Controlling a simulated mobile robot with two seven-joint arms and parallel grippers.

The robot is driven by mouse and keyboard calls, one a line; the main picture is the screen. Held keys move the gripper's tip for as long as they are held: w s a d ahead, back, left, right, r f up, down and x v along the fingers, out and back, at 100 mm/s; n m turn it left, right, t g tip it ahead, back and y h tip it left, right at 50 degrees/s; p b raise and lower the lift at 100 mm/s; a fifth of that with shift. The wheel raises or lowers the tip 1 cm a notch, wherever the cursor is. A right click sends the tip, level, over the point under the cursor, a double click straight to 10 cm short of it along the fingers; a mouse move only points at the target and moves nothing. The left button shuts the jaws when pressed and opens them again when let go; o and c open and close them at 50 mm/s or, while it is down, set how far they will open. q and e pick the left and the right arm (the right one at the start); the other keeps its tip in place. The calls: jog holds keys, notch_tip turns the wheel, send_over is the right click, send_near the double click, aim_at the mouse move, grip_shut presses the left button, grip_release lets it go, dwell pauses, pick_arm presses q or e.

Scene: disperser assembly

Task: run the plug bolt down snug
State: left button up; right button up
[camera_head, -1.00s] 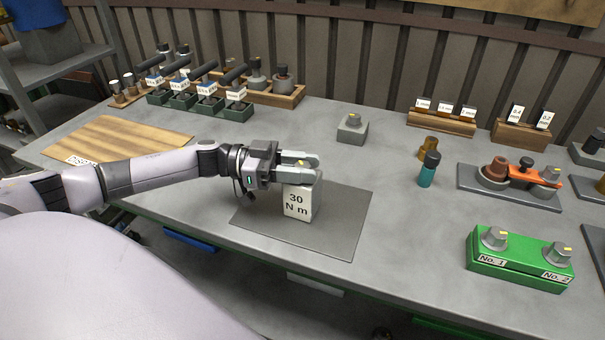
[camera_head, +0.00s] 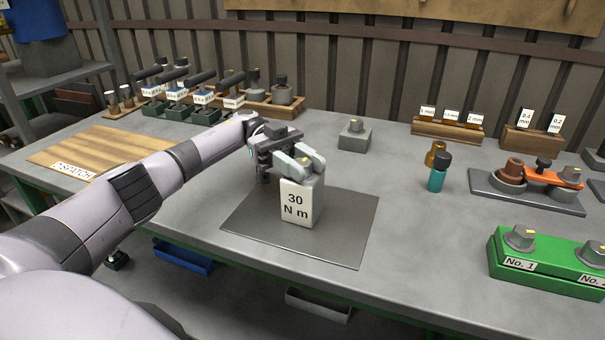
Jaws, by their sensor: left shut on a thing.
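My right gripper is not in view.
A grey block with a yellow-marked knob (camera_head: 354,134) stands behind the mat. A teal bottle (camera_head: 438,174), an orange tool on a grey plate (camera_head: 548,176) and a green box with two knobs (camera_head: 545,265) are to the right. A wooden dispatch board (camera_head: 95,146) lies left.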

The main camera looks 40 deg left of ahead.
pick_arm(q)
jog(key=shift+m+g, duration=0.3)
jog(key=shift+g, duration=0.1)
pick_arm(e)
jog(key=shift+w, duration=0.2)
pick_arm(q)
jog(key=o, duration=1)
jog(key=shift+c, duration=0.2)
jog(key=shift+a, duration=0.15)
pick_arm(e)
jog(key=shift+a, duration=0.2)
